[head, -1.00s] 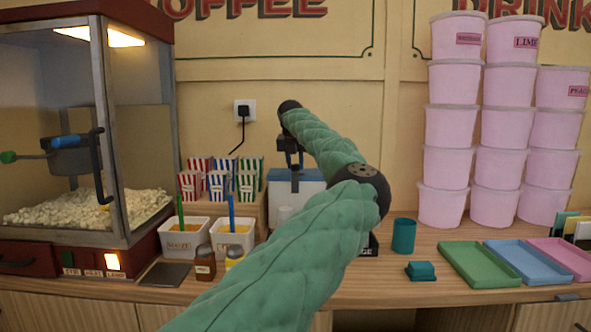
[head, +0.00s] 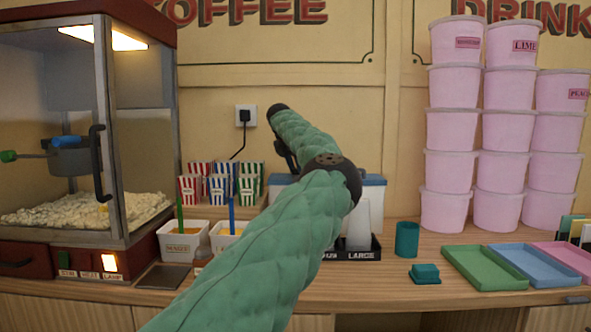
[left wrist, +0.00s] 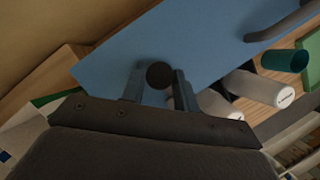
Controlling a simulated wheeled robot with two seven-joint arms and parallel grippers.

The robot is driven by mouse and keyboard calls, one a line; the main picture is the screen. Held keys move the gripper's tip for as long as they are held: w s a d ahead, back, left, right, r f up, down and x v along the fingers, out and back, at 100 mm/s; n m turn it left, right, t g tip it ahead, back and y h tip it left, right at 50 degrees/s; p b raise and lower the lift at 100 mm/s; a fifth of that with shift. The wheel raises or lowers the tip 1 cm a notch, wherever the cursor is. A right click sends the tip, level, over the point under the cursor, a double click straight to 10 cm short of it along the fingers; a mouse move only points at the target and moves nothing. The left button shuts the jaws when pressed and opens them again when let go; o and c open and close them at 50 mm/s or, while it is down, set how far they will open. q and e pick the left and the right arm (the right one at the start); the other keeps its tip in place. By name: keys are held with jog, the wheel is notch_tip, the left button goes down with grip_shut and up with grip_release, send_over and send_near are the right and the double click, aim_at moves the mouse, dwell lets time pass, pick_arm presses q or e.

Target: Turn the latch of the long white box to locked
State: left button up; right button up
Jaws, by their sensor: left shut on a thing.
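The long white box with a blue lid (head: 373,181) stands against the back wall in the head view, largely hidden behind my left arm. The blue lid also fills the middle of the left wrist view (left wrist: 180,40). My left gripper (head: 287,158) is over the box, partly hidden by its own arm. In the left wrist view its fingers (left wrist: 159,88) are shut on a dark round knob (left wrist: 160,75), which looks like the latch. The lock marking is not visible, so I cannot tell the latch's setting. My right gripper is not in view.
White cups (head: 358,232) stand in a black holder (head: 362,255) in front of the box. A teal cup (head: 407,239) is right of them. Striped popcorn boxes (head: 217,190) stand left. Pink tubs (head: 447,160) and a green tray (head: 482,266) occupy the right.

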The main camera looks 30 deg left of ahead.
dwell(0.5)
pick_arm(q)
jog(key=o, duration=1)
jog(key=v, duration=0.7)
jog(key=shift+s+r, duration=0.1)
jog(key=shift+r, duration=0.2)
